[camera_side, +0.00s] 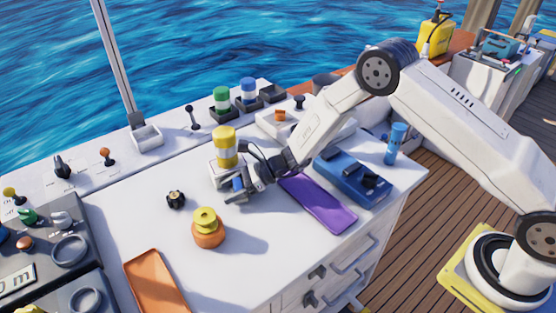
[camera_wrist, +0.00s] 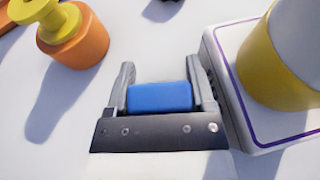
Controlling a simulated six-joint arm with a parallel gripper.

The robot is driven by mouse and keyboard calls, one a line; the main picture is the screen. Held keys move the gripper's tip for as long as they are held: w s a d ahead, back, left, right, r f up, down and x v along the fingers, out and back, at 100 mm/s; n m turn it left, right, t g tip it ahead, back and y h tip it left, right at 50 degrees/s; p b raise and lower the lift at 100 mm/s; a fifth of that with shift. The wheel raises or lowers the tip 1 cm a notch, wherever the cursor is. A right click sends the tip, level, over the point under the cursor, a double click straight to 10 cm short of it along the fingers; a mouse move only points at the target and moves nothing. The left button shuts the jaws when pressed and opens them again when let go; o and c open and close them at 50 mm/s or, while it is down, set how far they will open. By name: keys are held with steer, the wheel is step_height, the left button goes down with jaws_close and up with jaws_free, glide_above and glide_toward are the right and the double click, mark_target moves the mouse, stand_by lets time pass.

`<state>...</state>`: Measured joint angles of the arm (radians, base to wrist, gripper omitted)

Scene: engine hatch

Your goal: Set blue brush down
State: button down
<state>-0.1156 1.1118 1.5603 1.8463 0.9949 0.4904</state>
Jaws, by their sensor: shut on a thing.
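My gripper (camera_side: 237,192) is low over the white worktop, to the left of the purple mat. In the wrist view my gripper (camera_wrist: 160,88) is shut on a blue block-shaped thing (camera_wrist: 160,97), which I take to be the blue brush. It fills the space between the two grey fingers. In the side view only a small blue patch of the brush (camera_side: 239,184) shows between the fingers. Whether it touches the worktop, I cannot tell.
A yellow and white cylinder (camera_side: 225,148) stands on a white, purple-edged pad (camera_wrist: 222,95) close by my gripper. An orange and yellow knob-like thing (camera_side: 208,228) stands to the left. A purple mat (camera_side: 318,202) and a blue device (camera_side: 352,178) lie right. An orange tray (camera_side: 155,285) lies in front.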

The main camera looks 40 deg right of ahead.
steer(key=shift+r, duration=0.55)
steer(key=s+d+r, duration=0.4)
steer(key=s+r, duration=0.7)
steer(key=s, duration=0.2)
steer(key=shift+s+r, duration=0.2)
steer(key=shift+r, duration=0.1)
steer(key=shift+d, duration=0.15)
steer(key=shift+s+a+f+n+g+y, duration=0.15)
steer(key=shift+s+a+f+n+g, duration=0.7)
steer(key=shift+a+f, duration=0.8)
steer(key=shift+s+a+f+n+g+y, duration=0.2)
steer(key=shift+s+a+f+n+g, duration=0.65)
steer(key=shift+a+f, duration=0.8)
steer(key=shift+s+a+f+n+g+y, duration=0.15)
steer(key=shift+s+a+f+n+g, duration=0.45)
steer(key=shift+s+a+f+g, duration=0.95)
steer(key=shift+w+a+r+t, duration=0.2)
steer(key=shift+w+a+t, duration=0.2)
steer(key=shift+w+t, duration=0.2)
